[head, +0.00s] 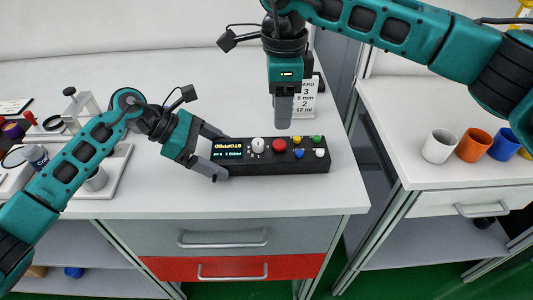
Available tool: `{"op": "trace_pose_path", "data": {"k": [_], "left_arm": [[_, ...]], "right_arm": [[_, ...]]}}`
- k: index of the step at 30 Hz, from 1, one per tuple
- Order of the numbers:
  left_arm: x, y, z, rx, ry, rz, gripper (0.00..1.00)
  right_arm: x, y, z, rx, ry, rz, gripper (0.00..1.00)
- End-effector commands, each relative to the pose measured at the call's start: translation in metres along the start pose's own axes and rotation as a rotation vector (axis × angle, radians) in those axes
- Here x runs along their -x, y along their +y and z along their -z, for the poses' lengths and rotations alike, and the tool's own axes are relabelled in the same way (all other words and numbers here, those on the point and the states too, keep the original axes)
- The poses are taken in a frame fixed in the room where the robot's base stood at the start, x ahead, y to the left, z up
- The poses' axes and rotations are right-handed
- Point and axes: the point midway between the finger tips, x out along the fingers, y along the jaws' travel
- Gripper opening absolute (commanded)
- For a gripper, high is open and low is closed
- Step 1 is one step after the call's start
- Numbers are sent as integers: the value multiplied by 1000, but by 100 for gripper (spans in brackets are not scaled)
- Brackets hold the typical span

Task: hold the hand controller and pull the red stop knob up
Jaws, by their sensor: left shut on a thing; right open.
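The black hand controller (313,166) lies on the white table near its front edge. Its small screen reads STOPPED, and a grey-white knob (258,145) and several small coloured buttons sit on its top face. The red stop knob (279,146) is in the middle of the controller. My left gripper (217,153) is shut on the controller's left end. My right gripper (283,124) points down just above and behind the red knob, apart from it; it is open and empty, its fingers seen nearly edge-on.
A white card (305,100) with printed text stands behind my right gripper. A tray (117,172) with several items is at the left. On the right counter stand a white cup (439,146), an orange cup (474,145) and a blue cup (504,145). A gap separates the two counters.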

Motion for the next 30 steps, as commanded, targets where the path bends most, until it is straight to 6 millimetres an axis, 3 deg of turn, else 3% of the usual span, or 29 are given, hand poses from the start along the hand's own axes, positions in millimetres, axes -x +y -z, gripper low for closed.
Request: {"op": "trace_pose_path", "data": {"k": [9,15,29,30], "left_arm": [[0,0,-1,-1,-1,0,68],[0,0,-1,-1,-1,0,68],[0,0,-1,-1,-1,0,68],[0,0,-1,-1,-1,0,68]], "right_arm": [[-47,1,0,-1,0,-3,48],[-67,1,0,0,-2,-2,48],[-76,1,0,0,-3,-2,48],[-76,1,0,0,-3,-2,44]]}}
